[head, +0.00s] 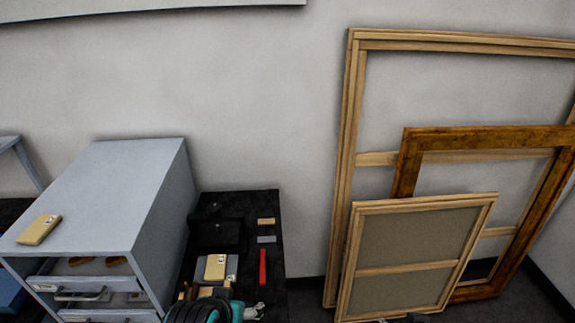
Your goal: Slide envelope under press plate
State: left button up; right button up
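A small tan packet with a white label, which looks like an envelope (215,267), lies on a grey plate on the black bench top. A black block-like device (215,235) stands just behind it; I cannot tell for sure whether it is the press or where its plate is. A similar tan packet (39,229) lies on top of the grey cabinet. I see no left gripper. A small dark shape at the bottom edge, right of centre, may be part of my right gripper; its fingers are not shown, and it is well apart from both packets.
The grey cabinet (110,190) with open shelves and drawers stands left of the black bench (265,205). A red bar (263,267), small tan and grey blocks, and a teal-and-black object (205,311) are on or before the bench. Wooden frames (349,170) lean on the wall at right.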

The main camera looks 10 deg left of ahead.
aim_at(216, 265)
jog(key=l+u, duration=0.2)
jog(key=l, duration=0.2)
jog(key=k+l+u, duration=0.2)
jog(key=l, duration=0.25)
jog(key=l+u, duration=0.2)
jog(key=l, duration=0.2)
